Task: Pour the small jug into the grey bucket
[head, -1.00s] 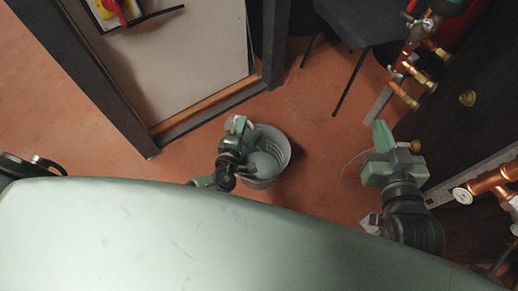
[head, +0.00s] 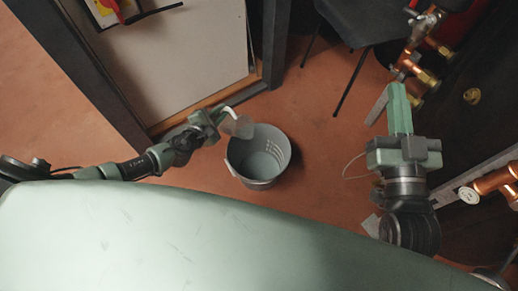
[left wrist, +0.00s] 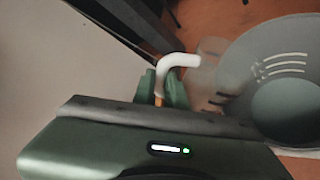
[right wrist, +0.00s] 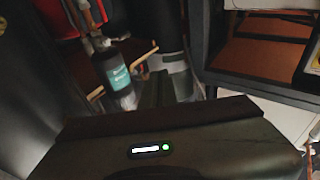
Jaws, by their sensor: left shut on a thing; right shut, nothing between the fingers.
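The grey bucket (head: 258,158) stands upright on the floor in the middle of the head view; it also shows at the right of the left wrist view (left wrist: 275,85). The small jug (head: 238,126) is translucent with a white handle. My left gripper (head: 218,115) is shut on the handle and holds the jug at the bucket's upper left side. In the left wrist view the white handle (left wrist: 178,64) sits between the fingers and the jug body is faint beside the bucket. My right gripper (head: 400,100) is shut and empty, right of the bucket near the copper pipes.
Copper pipes with brass fittings (head: 425,75) stand at the right. A dark chair (head: 372,22) is behind the bucket. A dark-framed light panel (head: 190,60) stands at the upper left. Reddish floor (head: 315,150) is clear right of the bucket.

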